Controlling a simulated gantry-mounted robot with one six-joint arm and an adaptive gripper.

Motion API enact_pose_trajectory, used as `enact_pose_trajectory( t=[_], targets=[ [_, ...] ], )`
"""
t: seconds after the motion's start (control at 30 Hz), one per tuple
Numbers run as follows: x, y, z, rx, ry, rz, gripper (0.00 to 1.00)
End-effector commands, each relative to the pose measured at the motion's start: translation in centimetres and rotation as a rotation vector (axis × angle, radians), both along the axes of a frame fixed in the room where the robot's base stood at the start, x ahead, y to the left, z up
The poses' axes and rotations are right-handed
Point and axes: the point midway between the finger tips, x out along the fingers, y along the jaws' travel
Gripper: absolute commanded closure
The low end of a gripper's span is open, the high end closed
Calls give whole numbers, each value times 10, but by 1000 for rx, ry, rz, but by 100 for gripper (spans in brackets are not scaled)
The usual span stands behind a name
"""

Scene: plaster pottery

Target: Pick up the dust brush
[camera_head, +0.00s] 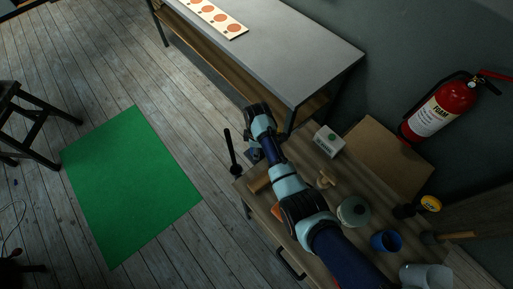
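I cannot make out the dust brush for certain. A wooden-handled tool with a dark head (455,235) lies at the right end of the wooden workbench (362,191); whether it is a brush or a hammer I cannot tell. My arm reaches over the workbench from the bottom of the view. My gripper (253,155) seems to be the small dark shape beside the wrist, above the bench's left end, mostly hidden by the arm. Its fingers are too small and dark to read. A slim black rod (231,150) shows just left of it; what it belongs to is unclear.
On the workbench are a white box (328,141), a small tan piece (325,180), a round lidded pot (353,211), a blue cup (386,241) and a grey bucket (427,276). A grey table (270,50) stands behind. The green mat (130,185) is clear.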

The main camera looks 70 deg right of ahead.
Motion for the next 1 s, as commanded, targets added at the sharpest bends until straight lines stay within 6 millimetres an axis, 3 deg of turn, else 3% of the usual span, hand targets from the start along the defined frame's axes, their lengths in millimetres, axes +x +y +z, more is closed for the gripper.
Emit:
enact_pose_trajectory(
  t=[0.27, 0.47, 0.57, 0.9, 1.0],
  targets=[
    [0, 0, 1, 0, 0, 0, 81],
    [1, -1, 22, -3, -2, 0, 81],
    [1, -1, 45, -3, -3, 0, 81],
    [0, -1, 164, -3, -2, 0, 81],
    [0, 0, 188, 0, 0, 0, 81]
  ],
)
